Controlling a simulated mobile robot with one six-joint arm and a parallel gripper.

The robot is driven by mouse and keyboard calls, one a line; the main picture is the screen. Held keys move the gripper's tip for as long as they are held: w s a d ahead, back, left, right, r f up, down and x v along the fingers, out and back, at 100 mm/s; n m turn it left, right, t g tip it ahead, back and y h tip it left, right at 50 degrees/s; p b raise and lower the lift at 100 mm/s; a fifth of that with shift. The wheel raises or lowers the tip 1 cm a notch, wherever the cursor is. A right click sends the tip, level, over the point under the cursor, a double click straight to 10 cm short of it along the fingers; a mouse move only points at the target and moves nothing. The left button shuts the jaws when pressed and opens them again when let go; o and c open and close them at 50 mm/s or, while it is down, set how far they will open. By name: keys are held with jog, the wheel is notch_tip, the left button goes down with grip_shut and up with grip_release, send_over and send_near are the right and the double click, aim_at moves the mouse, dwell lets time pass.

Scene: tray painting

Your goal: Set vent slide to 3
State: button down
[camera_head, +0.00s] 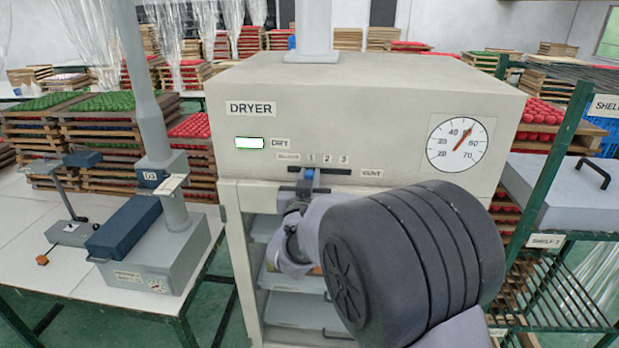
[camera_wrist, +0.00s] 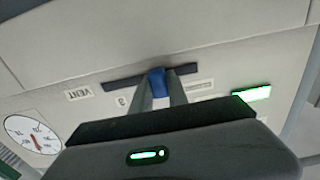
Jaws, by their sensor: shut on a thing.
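The vent slide is a dark slot (camera_head: 335,171) on the front of the dryer, with marks 1, 2 and 3 above it and a VENT label to its right. Its blue knob (camera_head: 309,173) sits below mark 1, left of the slot's middle. My gripper (camera_head: 304,188) is at the slot, shut on the blue knob. In the wrist view, turned upside down, the two fingers stand on either side of the knob (camera_wrist: 157,83). The 3 label shows to the left there, and the other number marks are hidden.
The dryer (camera_head: 380,105) has a dial (camera_head: 457,142) at upper right and a green-white lit display (camera_head: 249,143) at left. A table with a grey press-like device (camera_head: 150,255) stands left. A green shelf rack (camera_head: 560,150) stands right.

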aim_at(345, 172)
jog(key=shift+d, duration=0.1)
jog(key=d+b, duration=0.6)
jog(key=d, duration=0.2)
jog(key=shift+s, duration=0.15)
jog(key=c, duration=1.6)
grip_release()
jog(key=o, duration=0.3)
jog(key=shift+d, duration=0.25)
jog(key=shift+a, duration=0.1)
